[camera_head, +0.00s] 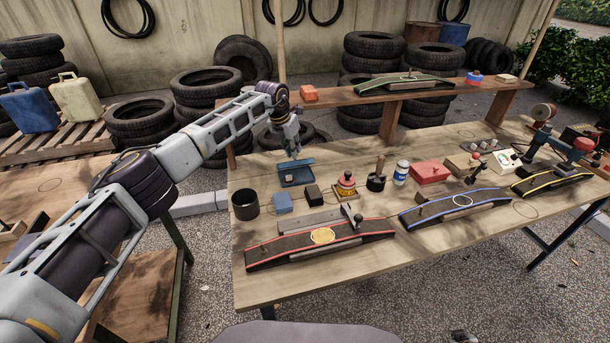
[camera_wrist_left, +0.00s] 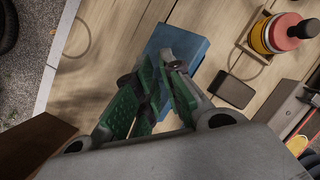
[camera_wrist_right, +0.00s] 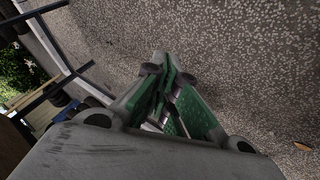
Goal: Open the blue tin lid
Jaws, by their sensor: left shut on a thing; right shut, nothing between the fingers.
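The blue tin (camera_head: 297,181) sits at the left back of the workbench. Its lid (camera_head: 300,163) appears raised at the back, with the darker inside and a small pale thing showing in front. My left gripper (camera_head: 291,150) reaches down from above to the lid's upper edge and is shut on it. In the left wrist view its green fingers (camera_wrist_left: 160,82) come together over the blue lid (camera_wrist_left: 184,46), and they hide the exact contact.
A raised wooden shelf (camera_head: 430,93) runs behind. Ramps with red, blue and yellow edges lie in front and to the right.

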